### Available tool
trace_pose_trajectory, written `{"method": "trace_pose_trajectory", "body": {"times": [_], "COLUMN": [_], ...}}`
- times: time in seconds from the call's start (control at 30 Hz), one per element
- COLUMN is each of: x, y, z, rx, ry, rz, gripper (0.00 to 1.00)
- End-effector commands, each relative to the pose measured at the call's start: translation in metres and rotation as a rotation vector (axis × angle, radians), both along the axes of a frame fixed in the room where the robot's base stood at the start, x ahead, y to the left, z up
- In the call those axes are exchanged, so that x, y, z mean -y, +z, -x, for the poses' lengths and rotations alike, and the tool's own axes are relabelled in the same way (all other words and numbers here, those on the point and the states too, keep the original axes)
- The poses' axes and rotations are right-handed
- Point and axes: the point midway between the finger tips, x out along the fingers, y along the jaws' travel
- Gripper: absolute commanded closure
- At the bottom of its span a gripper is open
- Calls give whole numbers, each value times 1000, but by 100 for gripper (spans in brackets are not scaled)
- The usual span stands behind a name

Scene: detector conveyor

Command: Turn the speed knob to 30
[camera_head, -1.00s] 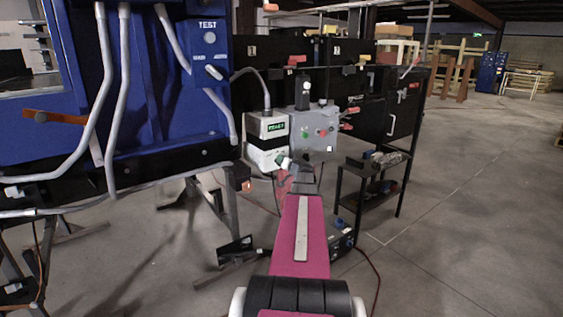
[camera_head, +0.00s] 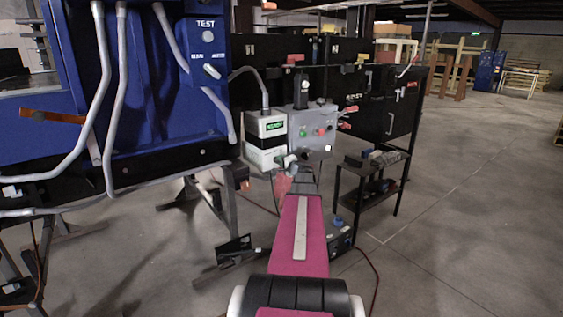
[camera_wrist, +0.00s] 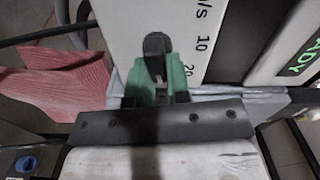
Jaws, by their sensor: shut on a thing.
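The speed knob (camera_wrist: 156,45) is black and sits on a white panel (camera_wrist: 128,25) in the wrist view. My gripper (camera_wrist: 158,78) has green fingers that are shut on the knob, one on each side of it. Printed marks ending in "/s", then "10" and "20", run down the panel to the right of the knob. Where the knob's pointer aims cannot be told. In the head view, my gripper (camera_head: 288,162) is at the lower front of the white control box (camera_head: 262,158), and the knob is too small to make out.
A lit green display (camera_wrist: 302,58) reads "ADY" at the right of the wrist view. A grey box (camera_head: 311,145) with green and red buttons stands beside the control box. A black shelf cart (camera_head: 362,187) stands to the right, with open floor beyond.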

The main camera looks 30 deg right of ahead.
Motion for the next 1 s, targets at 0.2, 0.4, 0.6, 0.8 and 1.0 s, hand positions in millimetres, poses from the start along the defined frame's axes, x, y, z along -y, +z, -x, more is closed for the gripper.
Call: {"method": "trace_pose_trajectory", "body": {"times": [0.2, 0.4, 0.6, 0.8, 1.0], "x": [0, 0, 0, 0, 0], "y": [-2, -3, -3, -3, -3], "z": [-1, -1, -1, -1, -1], "rx": [-9, -13, -14, -14, -14], "ry": [1, 1, 1, 0, 0], "rz": [-104, -150, -165, -166, -165], "gripper": [100, 100, 100, 100, 57]}}
